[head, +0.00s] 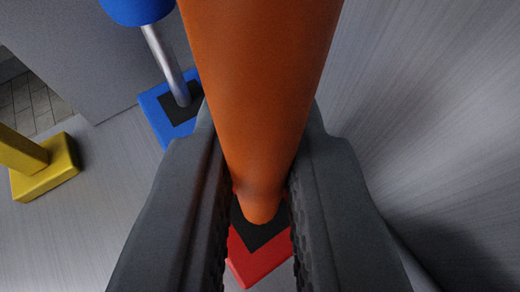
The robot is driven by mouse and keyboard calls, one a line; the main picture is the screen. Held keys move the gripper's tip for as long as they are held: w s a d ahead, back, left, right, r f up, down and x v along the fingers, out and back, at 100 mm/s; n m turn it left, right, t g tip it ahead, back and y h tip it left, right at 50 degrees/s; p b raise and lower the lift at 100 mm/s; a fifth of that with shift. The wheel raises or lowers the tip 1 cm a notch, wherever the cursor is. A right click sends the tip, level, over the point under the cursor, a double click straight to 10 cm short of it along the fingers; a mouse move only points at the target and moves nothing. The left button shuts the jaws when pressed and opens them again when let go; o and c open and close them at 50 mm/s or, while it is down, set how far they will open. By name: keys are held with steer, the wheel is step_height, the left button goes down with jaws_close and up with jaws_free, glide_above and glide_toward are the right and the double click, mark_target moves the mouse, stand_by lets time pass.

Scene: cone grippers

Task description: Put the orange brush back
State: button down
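The orange brush (260,80) fills the top middle of the head view as a thick orange shaft narrowing downward to a rounded end. My gripper (260,185) has one dark finger on each side of it. Both fingers appear to touch the narrow part, so the gripper is shut on it. Below the rounded end is a red square base (262,262) with a black middle, partly hidden by the fingers and the brush. I cannot tell whether the brush end touches this base. The brush's upper end is out of view.
A blue base (152,110) with a black middle stands at upper left, with a metal rod (165,55) and blue top (138,8) on it. A yellow base (52,178) with a yellow post is at far left. The grey surface on the right is bare.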

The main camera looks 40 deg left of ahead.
steer(key=shift+f, duration=0.2)
steer(key=c, duration=1.4)
jaws_free()
steer(key=shift+s+d+r, duration=0.15)
steer(key=v, duration=1.1)
steer(key=shift+s+d, duration=0.15)
steer(key=shift+s+r, duration=0.1)
